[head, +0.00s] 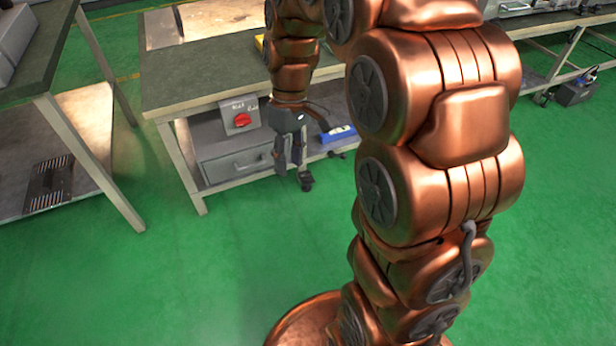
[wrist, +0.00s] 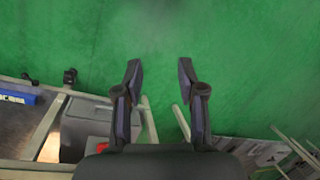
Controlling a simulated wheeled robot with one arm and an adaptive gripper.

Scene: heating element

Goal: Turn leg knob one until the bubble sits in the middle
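My gripper (head: 290,166) hangs in front of the workbench in the head view. Its fingers are open and empty in the wrist view (wrist: 159,76), with green floor between them. A small black knob (head: 306,182) shows just right of the fingers, at the lower shelf's front edge; a second black knob (head: 337,155) is farther right. Both knobs, one (wrist: 70,76) and the other (wrist: 28,79), lie left of the fingers in the wrist view, apart from them. I cannot tell which is knob one. A blue-and-white level (head: 338,133) lies on the shelf; its bubble is too small to read.
A grey box with a red knob (head: 242,120) and a grey drawer unit (head: 235,163) stand left of my gripper under the workbench top (head: 190,85). Another table (head: 40,55) is at the far left. Green floor (head: 200,270) in front is clear.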

